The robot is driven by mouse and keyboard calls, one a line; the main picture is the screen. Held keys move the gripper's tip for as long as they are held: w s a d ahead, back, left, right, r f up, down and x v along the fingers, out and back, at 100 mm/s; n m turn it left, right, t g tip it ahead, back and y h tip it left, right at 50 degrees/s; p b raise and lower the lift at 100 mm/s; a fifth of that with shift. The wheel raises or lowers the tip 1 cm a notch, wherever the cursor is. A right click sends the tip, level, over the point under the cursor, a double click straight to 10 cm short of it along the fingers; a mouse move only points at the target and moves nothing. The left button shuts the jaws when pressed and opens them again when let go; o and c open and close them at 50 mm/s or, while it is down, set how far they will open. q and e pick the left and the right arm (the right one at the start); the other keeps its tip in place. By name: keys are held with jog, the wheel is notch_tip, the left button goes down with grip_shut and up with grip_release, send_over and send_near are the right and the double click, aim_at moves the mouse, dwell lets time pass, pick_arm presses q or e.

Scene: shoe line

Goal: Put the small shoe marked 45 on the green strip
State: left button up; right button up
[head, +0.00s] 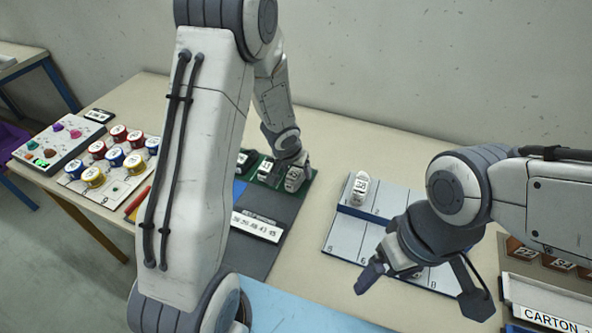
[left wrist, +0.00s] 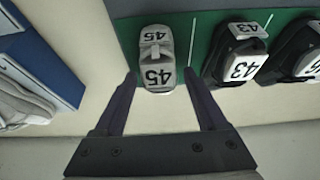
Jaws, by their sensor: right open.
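The small grey shoe marked 45 (left wrist: 157,58) lies on the green strip (left wrist: 122,42) in the left wrist view, its heel label toward my gripper. It also shows in the head view (head: 294,179) at the strip's right end. My left gripper (left wrist: 160,82) is open, with one finger on each side of the shoe's heel and small gaps between. In the head view my left arm hides much of the strip. My right gripper (head: 390,273) is open and empty above the front of the numbered board (head: 345,240).
Black shoes marked 43 (left wrist: 238,55) stand beside the grey one on the strip. Another light shoe (head: 359,186) stands on the numbered board. A dark mat (head: 285,205) with a white sign (head: 257,226) lies in front of the strip. A carton tray (head: 550,318) is at lower right.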

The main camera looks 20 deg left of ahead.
dwell(0.3)
pick_arm(q)
jog(key=shift+r+p, duration=0.3)
jog(key=p+v, duration=0.7)
jog(key=v, duration=0.4)
jog(key=s+d+r+m+g, duration=0.1)
jog(key=s+d+r+m, duration=0.2)
jog(key=s+d+r, duration=0.65)
jog(key=s+d+r+m+g, duration=0.1)
jog(key=s+d+r+m, duration=0.1)
jog(key=s, duration=0.6)
jog(key=s+d+r+m+g, duration=0.2)
jog(key=s+d, duration=0.2)
jog(key=s, duration=0.3)
jog(key=shift+s+d+r+h+p, duration=0.2)
jog(key=shift+s+h+p, duration=0.2)
